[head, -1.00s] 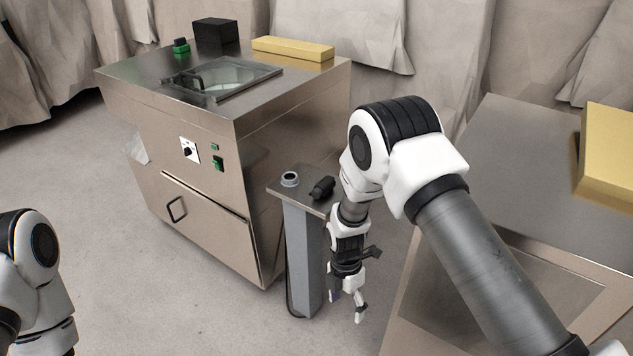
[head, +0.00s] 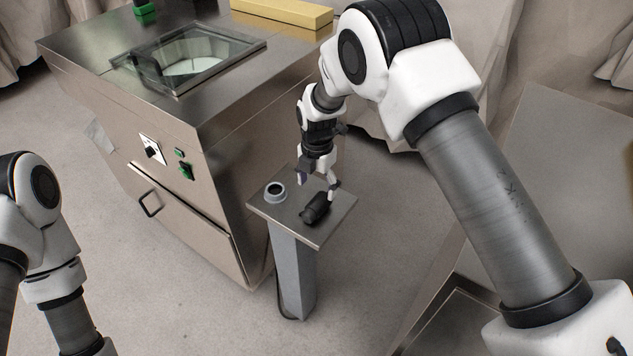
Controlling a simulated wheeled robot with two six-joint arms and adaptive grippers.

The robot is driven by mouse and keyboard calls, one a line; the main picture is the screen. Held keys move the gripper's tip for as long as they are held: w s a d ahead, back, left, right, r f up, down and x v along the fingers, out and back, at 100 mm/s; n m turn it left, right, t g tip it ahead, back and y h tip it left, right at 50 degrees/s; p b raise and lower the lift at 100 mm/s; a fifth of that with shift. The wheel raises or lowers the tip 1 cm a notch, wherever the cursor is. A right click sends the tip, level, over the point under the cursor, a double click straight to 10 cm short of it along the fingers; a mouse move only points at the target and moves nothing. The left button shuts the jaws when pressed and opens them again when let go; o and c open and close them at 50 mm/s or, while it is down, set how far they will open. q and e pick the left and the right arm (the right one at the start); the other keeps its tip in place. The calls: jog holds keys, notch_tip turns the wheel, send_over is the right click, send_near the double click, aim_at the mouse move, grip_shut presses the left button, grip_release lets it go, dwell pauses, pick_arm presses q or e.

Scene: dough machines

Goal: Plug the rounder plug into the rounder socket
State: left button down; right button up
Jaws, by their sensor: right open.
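The rounder plug (head: 315,208) is a black cylinder lying on the small metal top of a grey post stand. The rounder socket (head: 275,191) is a light grey ring with a dark opening, on the same top to the left of the plug. My right gripper (head: 318,187) points down just above and behind the plug. It is open and its fingers look empty; whether a fingertip touches the plug I cannot tell. Of my left arm (head: 45,235) only links show at the left edge; its gripper is out of view.
The post stand's top (head: 334,217) is small, with a thin cable low by the post. A large steel machine (head: 215,155) with a glass lid stands close on its left. Another steel machine (head: 560,160) stands at the right. Floor in front is clear.

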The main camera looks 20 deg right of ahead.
aim_at(315, 203)
jog(key=f, duration=0.1)
jog(key=s+f+p, duration=0.1)
jog(key=a+f, duration=0.1)
jog(key=f, duration=0.1)
jog(key=shift+s, duration=0.4)
jog(key=f, duration=0.3)
jog(key=shift+w+d, duration=0.1)
jog(key=shift+w, duration=0.3)
jog(key=shift+s, duration=0.1)
jog(key=shift+s+r, duration=0.1)
jog(key=shift+r, duration=0.05)
jog(key=c, duration=0.3)
pick_arm(q)
jog(key=shift+s+r, duration=0.45)
jog(key=shift+r, duration=0.35)
pick_arm(e)
jog(key=c, duration=1.1)
